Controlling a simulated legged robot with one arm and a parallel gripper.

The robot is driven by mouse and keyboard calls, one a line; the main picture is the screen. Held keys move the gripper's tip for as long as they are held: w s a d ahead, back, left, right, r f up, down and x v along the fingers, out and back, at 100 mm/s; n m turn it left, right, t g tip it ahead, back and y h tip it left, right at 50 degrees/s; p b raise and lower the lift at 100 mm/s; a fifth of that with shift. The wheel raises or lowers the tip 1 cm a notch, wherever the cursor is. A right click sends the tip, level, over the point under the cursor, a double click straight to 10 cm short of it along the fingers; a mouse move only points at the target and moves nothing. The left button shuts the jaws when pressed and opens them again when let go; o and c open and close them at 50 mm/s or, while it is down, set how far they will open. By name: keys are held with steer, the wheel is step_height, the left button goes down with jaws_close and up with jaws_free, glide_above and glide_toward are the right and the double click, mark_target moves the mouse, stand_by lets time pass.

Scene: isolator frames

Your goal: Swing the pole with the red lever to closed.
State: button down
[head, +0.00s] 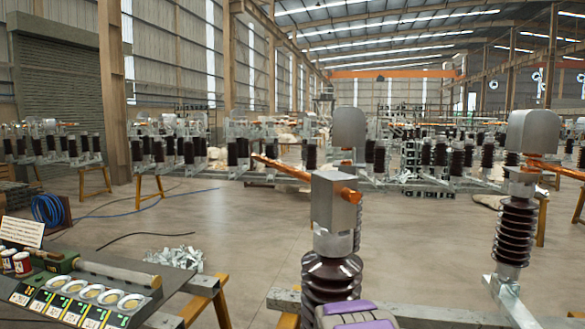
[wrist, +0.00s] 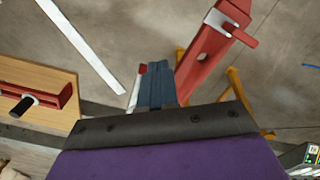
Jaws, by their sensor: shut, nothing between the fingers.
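In the wrist view my gripper (wrist: 157,85) is shut and empty, its dark fingers pointing up the picture. To its upper right is a red channel-shaped bar (wrist: 205,60) with a white band and a short red lever (wrist: 238,33) across it. The fingers appear apart from the lever; depth is hard to judge. In the head view, brown ribbed insulators (head: 333,278) carry grey metal heads (head: 335,210). A copper-coloured pole (head: 282,168) slants behind the nearest head, and another (head: 555,170) is at the right. I cannot tell which pole the red lever works.
A wooden board (wrist: 45,80) with a red bracket (wrist: 62,96) and black handle (wrist: 24,106) is left in the wrist view. A white strip (wrist: 80,42) lies above it. A bench (head: 170,280) with labelled dishes is left in the head view. Open floor (head: 220,225) lies beyond.

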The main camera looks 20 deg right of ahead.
steer(key=shift+f, duration=0.1)
steer(key=shift+f, duration=2.25)
steer(key=shift+w+a, duration=0.1)
steer(key=shift+a, duration=0.05)
steer(key=shift+w+a+p, duration=0.45)
steer(key=shift+w+a, duration=0.45)
steer(key=shift+a, duration=0.15)
steer(key=shift+w+a+p, duration=0.5)
steer(key=shift+w+a, duration=0.4)
steer(key=shift+a, duration=0.3)
